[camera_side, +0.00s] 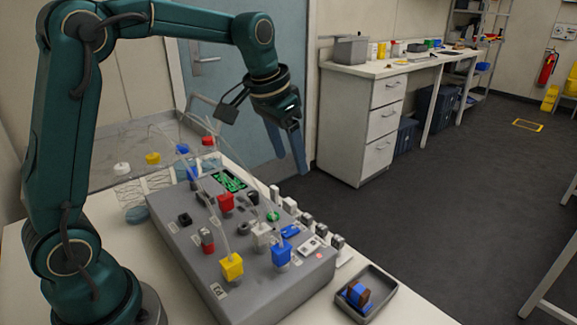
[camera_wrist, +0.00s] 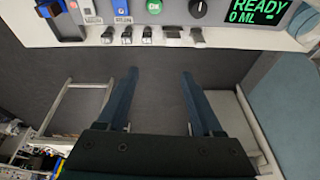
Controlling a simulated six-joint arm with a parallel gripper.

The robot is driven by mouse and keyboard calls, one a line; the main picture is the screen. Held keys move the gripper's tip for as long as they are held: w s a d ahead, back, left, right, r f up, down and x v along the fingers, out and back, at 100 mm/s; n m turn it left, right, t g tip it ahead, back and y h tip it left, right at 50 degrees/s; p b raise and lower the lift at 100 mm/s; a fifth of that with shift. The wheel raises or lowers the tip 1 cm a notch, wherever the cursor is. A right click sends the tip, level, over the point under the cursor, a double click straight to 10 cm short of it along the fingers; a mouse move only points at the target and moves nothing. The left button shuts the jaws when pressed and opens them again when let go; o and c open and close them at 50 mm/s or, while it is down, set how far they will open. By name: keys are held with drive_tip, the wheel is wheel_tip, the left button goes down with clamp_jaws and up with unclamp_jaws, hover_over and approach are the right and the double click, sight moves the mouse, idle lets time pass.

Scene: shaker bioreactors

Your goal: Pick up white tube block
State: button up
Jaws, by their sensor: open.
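The white tube block (camera_side: 262,236) sits upright on the sloped top of the grey bioreactor console (camera_side: 205,265), between the yellow block and the blue block. A thin clear tube appears to rise from it. My gripper (camera_side: 292,160) is open and empty, fingers pointing down, in the air above and beyond the console's right side. In the wrist view my two fingers (camera_wrist: 159,74) are apart with only dark floor between them. I cannot clearly pick out the white block in the wrist view.
A yellow block (camera_side: 232,267), blue block (camera_side: 281,252) and red block (camera_side: 226,202) stand close by with looping tubes. Several small clips (camera_side: 307,219) line the console edge. A grey tray (camera_side: 363,296) holds a blue-and-brown item. Capped bottles (camera_side: 123,172) stand behind.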

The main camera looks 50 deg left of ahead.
drive_tip(key=g, duration=0.1)
hover_over(290, 201)
drive_tip(key=d, duration=0.1)
drive_tip(key=f, duration=0.5)
drive_tip(key=shift+s, duration=0.2)
drive_tip(key=shift+n+g, duration=0.4)
drive_tip(key=shift+g, duration=0.2)
drive_tip(key=f, duration=0.2)
drive_tip(key=a+f, duration=0.1)
drive_tip(key=f, duration=0.1)
drive_tip(key=shift+w+f, duration=0.2)
drive_tip(key=shift+f, duration=2.4)
drive_tip(key=c, duration=1.1)
drive_tip(key=shift+o, duration=0.2)
drive_tip(key=shift+r, duration=0.1)
